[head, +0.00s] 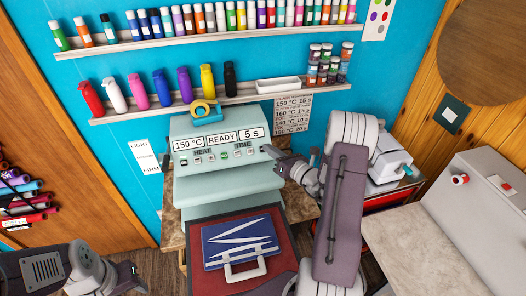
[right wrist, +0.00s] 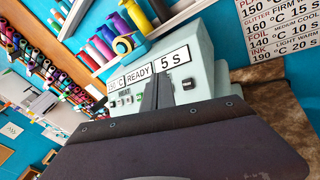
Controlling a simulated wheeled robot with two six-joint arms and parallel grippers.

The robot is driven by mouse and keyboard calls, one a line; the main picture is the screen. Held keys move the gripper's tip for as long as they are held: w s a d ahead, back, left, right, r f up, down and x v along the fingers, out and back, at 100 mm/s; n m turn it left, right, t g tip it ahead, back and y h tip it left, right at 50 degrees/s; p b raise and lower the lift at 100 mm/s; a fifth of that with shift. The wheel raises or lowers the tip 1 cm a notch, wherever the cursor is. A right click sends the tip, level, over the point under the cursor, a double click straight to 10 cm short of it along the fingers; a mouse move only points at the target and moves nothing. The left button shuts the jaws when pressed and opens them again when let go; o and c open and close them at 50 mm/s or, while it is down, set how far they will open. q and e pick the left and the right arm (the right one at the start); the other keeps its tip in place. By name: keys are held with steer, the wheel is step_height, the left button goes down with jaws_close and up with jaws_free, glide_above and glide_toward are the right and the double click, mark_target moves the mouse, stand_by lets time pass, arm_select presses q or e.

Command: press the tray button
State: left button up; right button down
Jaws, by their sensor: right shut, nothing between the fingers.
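The pale green heat press (head: 215,185) stands at the centre of the head view. Its panel reads 150 °C, READY and 5 s. Below are small buttons under HEAT and TIME, with a green button (head: 224,155) between the pairs; none has a readable tray label. The red-edged tray (head: 195,279) is out in front, holding a blue sheet (head: 238,238) with white streaks. My right gripper (head: 270,151) is shut and empty at the panel's right end. In the right wrist view its fingers (right wrist: 158,90) cover part of the panel. My left gripper (head: 130,278) is low at left, its jaws unclear.
Shelves of bottles (head: 205,38) line the blue wall above the press. A yellow tape roll (head: 201,109) sits on top of the press. A grey counter (head: 410,250) and a grey machine (head: 490,205) stand at right. Vinyl rolls (head: 22,200) hang at left.

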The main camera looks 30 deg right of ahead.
steer(key=shift+w+d+f+b, duration=0.25)
steer(key=shift+w+f+b, duration=0.5)
steer(key=shift+w+f, duration=0.3)
steer(key=shift+w+d+f+b, duration=0.25)
steer(key=shift+w+f+b, duration=0.5)
steer(key=shift+w+f, duration=0.3)
steer(key=shift+f, duration=0.1)
stand_by(0.4)
steer(key=shift+w+f+b, duration=0.2)
steer(key=shift+w+b, duration=0.05)
steer(key=shift+b, duration=0.2)
